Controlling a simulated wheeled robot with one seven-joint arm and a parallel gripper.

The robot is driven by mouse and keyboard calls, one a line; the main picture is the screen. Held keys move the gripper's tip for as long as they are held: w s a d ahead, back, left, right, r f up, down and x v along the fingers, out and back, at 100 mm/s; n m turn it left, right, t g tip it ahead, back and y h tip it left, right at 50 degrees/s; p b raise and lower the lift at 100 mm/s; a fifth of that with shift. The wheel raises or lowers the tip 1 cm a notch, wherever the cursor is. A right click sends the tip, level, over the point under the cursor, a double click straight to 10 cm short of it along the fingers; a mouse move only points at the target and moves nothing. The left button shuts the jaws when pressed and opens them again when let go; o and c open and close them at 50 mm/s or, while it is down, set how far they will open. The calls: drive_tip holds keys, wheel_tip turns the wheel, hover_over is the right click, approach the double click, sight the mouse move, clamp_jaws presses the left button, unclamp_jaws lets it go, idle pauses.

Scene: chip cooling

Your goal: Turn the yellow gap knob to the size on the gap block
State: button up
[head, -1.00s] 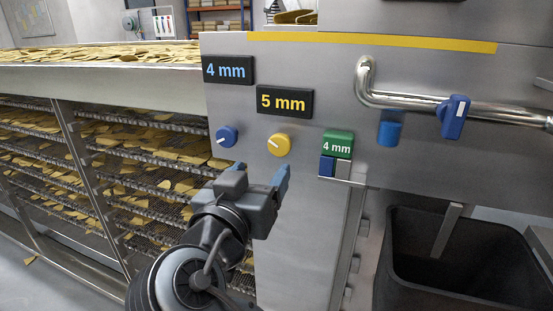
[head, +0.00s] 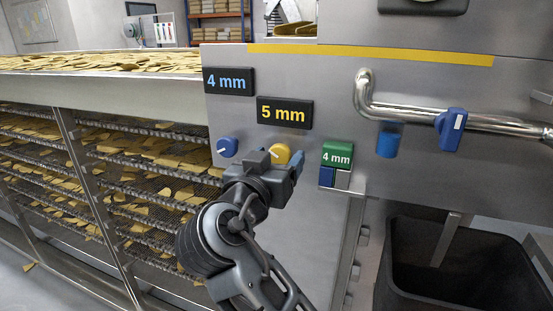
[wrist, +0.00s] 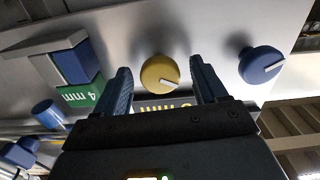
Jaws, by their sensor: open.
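The yellow gap knob (head: 279,154) is on the steel panel below a display (head: 285,112) reading 5 mm in yellow. My gripper partly hides it in the head view. In the wrist view the yellow knob (wrist: 160,73) lies between the two open fingers, ahead of them, with its pale pointer mark at a slant. My gripper (head: 284,160) is open and empty, and whether it touches the knob cannot be told. The gap block (head: 337,154) is green, reads 4 mm and sits on a small ledge right of the knob. It shows upside down in the wrist view (wrist: 80,95).
A blue knob (head: 228,147) is left of the yellow one, under a display (head: 229,80) reading 4 mm in blue. Blue and grey blocks (head: 327,177) sit under the green one. A pipe with a blue valve handle (head: 451,128) and a dark bin (head: 455,265) are at right.

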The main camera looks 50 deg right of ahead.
drive_tip(key=c, duration=1.1)
drive_tip(key=shift+o, duration=0.2)
drive_tip(key=shift+n, duration=0.3)
drive_tip(key=n+p, duration=0.4)
drive_tip(key=n, duration=0.1)
drive_tip(key=shift+r+p, duration=0.2)
drive_tip(key=shift+p, duration=0.15)
drive_tip(key=n+p, duration=0.2)
drive_tip(key=n, duration=0.1)
drive_tip(key=shift+s+n+p, duration=0.1)
drive_tip(key=shift+n+p, duration=0.2)
drive_tip(key=shift+p, duration=0.05)
drive_tip(key=shift+f+n+p, duration=0.1)
drive_tip(key=shift+n+p, duration=0.9)
drive_tip(key=shift+n, duration=0.2)
